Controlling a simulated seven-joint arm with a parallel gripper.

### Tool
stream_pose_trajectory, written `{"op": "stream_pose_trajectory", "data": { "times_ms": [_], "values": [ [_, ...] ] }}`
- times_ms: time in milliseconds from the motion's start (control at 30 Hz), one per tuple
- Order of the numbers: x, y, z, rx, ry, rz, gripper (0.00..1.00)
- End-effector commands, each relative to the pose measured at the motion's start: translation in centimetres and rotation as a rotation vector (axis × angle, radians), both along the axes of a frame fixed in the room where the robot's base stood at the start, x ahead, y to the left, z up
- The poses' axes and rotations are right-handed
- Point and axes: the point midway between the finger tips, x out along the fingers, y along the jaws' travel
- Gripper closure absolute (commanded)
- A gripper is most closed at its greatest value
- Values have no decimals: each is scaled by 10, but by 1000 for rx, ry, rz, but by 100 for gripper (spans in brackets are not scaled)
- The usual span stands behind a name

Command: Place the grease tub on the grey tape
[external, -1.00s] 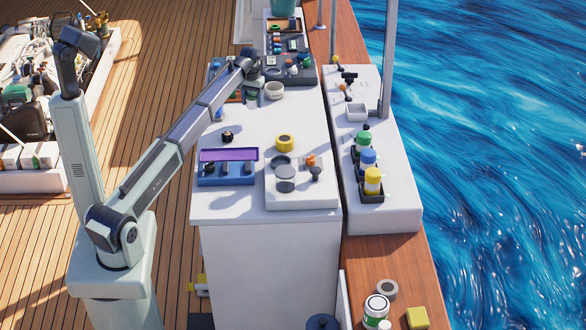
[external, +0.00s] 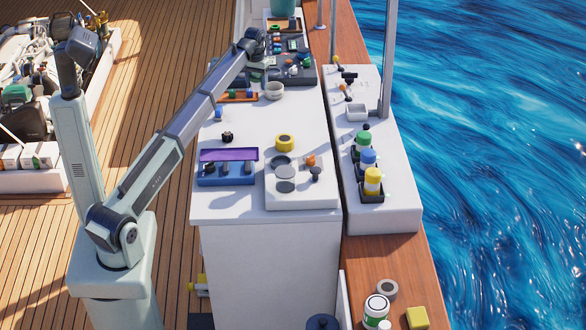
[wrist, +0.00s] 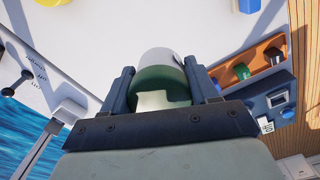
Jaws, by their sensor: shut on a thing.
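My gripper (wrist: 161,80) is shut around the grease tub (wrist: 160,88), a green cylinder with a pale label and a greyish-white end. In the external view my gripper (external: 257,72) is over the far part of the white counter, and the tub is mostly hidden there by the arm. Another grey ring (external: 387,290) lies on the wooden ledge at the lower right.
An orange tray (wrist: 268,62) with small items is beside my gripper. A dark panel (external: 292,70) with coloured parts stands close on the right. A yellow roll (external: 285,142), a blue box (external: 226,174) and a white block (external: 300,195) are nearer. The middle counter is mostly clear.

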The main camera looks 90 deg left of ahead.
Motion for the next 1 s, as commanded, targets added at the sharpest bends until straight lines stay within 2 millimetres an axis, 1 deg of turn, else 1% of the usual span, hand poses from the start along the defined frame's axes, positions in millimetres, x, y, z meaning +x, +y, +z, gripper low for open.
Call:
{"op": "stream_pose_trajectory", "data": {
  "times_ms": [33, 167, 267, 367, 500, 667, 700, 867, 1000],
  "values": [
    [10, -7, 0, 0, 0, -20, 76],
    [38, -25, 0, 1, 0, -73, 76],
    [64, -44, 0, 1, 0, -127, 76],
    [95, -69, 0, 0, 0, -190, 76],
    [137, -107, 0, 0, -1, -283, 76],
    [182, -153, 0, 1, 0, -388, 76],
    [193, -165, 0, 1, 0, -414, 76],
    [233, -215, 0, 1, 0, -519, 76],
    [265, -261, 0, 1, 0, -611, 76]
  ]
}}
